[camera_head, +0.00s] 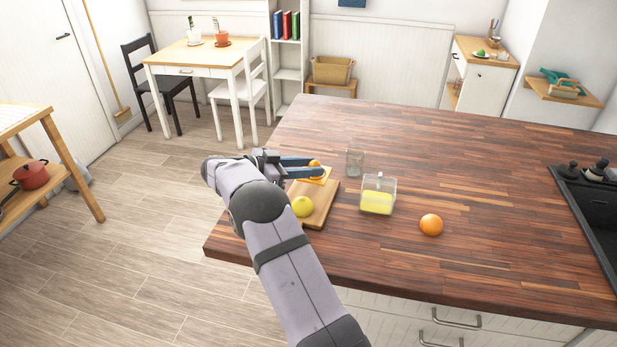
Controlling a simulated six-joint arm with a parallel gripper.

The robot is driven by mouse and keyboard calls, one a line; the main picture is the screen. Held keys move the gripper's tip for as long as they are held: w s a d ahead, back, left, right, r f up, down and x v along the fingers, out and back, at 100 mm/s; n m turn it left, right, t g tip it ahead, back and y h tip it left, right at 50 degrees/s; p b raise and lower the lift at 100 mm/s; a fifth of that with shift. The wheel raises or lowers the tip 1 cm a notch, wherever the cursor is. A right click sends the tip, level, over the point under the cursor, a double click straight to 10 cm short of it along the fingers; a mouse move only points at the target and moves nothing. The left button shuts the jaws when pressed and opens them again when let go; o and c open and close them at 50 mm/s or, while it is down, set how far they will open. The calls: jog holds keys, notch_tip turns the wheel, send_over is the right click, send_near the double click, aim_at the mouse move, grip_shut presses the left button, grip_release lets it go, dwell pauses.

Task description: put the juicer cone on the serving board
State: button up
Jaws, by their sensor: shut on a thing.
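The juicer cone (314,175) is orange, with a flat square-looking base. It is held between the blue fingers of my gripper (316,168), which is shut on it. The wooden serving board (322,208) lies near the left edge of the counter. The cone is over or at the far end of the board; I cannot tell whether its base touches the board. My gripper reaches in from the left, and its fingers partly hide the cone. My arm covers the board's near left side.
A yellow-green fruit (302,207) sits on the board's near part. Right of the board stand a clear glass (355,163) and a clear container of yellow juice (377,199). An orange (431,224) lies further right. The wooden counter (480,165) is clear beyond, up to the black sink (592,215).

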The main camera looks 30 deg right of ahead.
jog(key=shift+f+p, duration=0.35)
jog(key=shift+f, duration=1.55)
jog(key=shift+f, duration=0.15)
jog(key=o, duration=1)
jog(key=shift+o, duration=0.2)
jog(key=b+v, duration=0.3)
jog(key=v, duration=0.9)
jog(key=shift+r, duration=0.2)
